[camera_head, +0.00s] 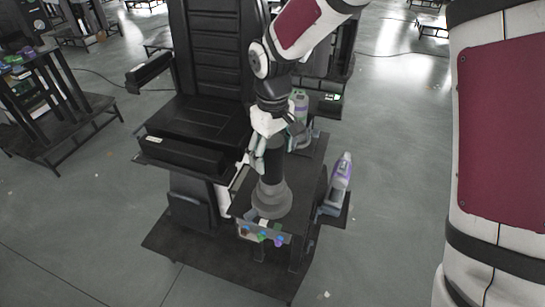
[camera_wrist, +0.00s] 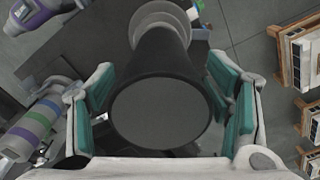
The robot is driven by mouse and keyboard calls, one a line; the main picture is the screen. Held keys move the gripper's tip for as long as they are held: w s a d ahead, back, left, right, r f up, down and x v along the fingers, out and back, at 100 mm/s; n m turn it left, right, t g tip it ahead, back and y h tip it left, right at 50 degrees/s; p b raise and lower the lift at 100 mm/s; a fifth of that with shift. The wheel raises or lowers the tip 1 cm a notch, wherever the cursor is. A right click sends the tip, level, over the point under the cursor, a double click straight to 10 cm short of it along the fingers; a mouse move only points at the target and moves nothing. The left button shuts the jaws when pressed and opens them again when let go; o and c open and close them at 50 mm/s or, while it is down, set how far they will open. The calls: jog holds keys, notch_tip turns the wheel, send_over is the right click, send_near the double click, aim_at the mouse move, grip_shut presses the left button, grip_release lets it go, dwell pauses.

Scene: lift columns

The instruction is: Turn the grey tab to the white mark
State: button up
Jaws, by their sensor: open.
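A dark upright post with a flared grey base (camera_head: 272,200) stands on a black bench. In the wrist view its round dark end (camera_wrist: 160,110) fills the middle. My gripper (camera_wrist: 166,92) is open, with green-padded fingers on both sides of the post. The post looks closer to the right pads; I cannot tell whether it touches them. In the head view my gripper (camera_head: 262,158) is over the post's upper part and hides it. I cannot make out a separate grey tab or identify a white mark in either view.
Small coloured knobs (camera_head: 262,236) line the bench's front edge. A purple-and-white bottle (camera_head: 341,172) stands at its right side, and another bottle (camera_head: 300,106) stands behind my wrist. A black chair-like unit (camera_head: 190,120) is close on the left. Open floor (camera_head: 400,200) lies to the right.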

jog(key=shift+f, duration=0.95)
jog(key=c, duration=1.6)
